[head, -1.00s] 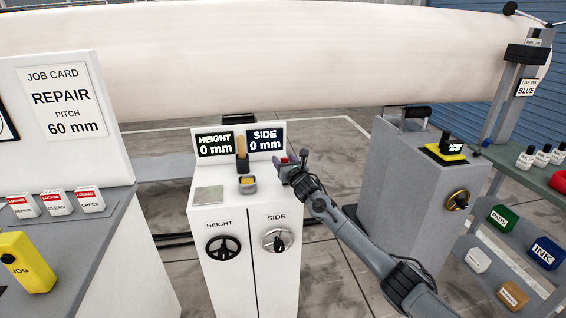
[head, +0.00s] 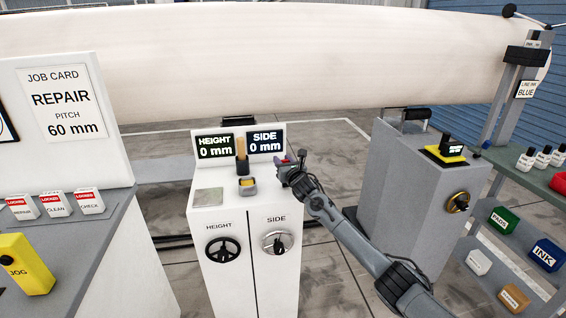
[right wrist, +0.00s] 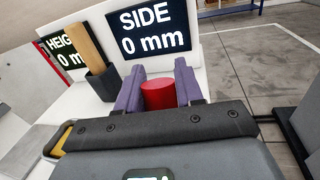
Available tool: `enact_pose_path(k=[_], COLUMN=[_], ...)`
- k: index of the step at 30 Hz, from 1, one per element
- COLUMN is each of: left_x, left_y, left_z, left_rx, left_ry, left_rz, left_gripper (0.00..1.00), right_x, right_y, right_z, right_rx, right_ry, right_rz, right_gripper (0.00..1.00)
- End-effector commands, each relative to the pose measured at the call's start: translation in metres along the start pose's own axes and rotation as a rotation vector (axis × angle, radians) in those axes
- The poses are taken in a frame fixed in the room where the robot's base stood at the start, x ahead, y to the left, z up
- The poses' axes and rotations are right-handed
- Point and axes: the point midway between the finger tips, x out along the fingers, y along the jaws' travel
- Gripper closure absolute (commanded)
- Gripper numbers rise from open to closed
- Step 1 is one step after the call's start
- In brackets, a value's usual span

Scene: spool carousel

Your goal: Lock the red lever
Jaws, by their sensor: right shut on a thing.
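The red lever shows as a red knob (right wrist: 158,95) in the right wrist view, in front of the SIDE display. Its lower part is hidden by my gripper body. In the head view only a bit of red (head: 288,159) shows on top of the white cabinet, at its right edge. My right gripper (head: 289,165) is at that edge. In the right wrist view its two purple fingers (right wrist: 159,92) stand one on each side of the red knob, shut on it. My left gripper is not in view.
The white cabinet (head: 224,285) carries HEIGHT (head: 214,145) and SIDE (head: 266,141) displays, both reading 0 mm. A wooden-handled tool (head: 241,146) stands in a dark holder left of the gripper. A grey cabinet (head: 400,190) stands to the right. A long pale roll (head: 250,60) spans behind.

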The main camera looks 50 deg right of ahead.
Motion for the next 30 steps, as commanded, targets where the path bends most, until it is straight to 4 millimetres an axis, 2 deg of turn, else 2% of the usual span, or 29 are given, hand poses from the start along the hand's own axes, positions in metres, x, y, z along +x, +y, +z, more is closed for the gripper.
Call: enact_pose_path(k=[8,14,30], left_x=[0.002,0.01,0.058], left_y=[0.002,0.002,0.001], left_z=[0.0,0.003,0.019], left_rx=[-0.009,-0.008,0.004], left_ry=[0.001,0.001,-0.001], left_rz=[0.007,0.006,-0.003], left_gripper=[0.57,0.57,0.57], right_x=[-0.001,-0.006,-0.036], right_y=[0.0,0.001,0.007], right_z=[-0.001,-0.001,0.005], right_rx=[-0.004,-0.017,-0.084], right_ry=[-0.009,-0.072,-0.445], right_rz=[0.001,0.006,0.029], right_gripper=[1.0,1.0,1.0])
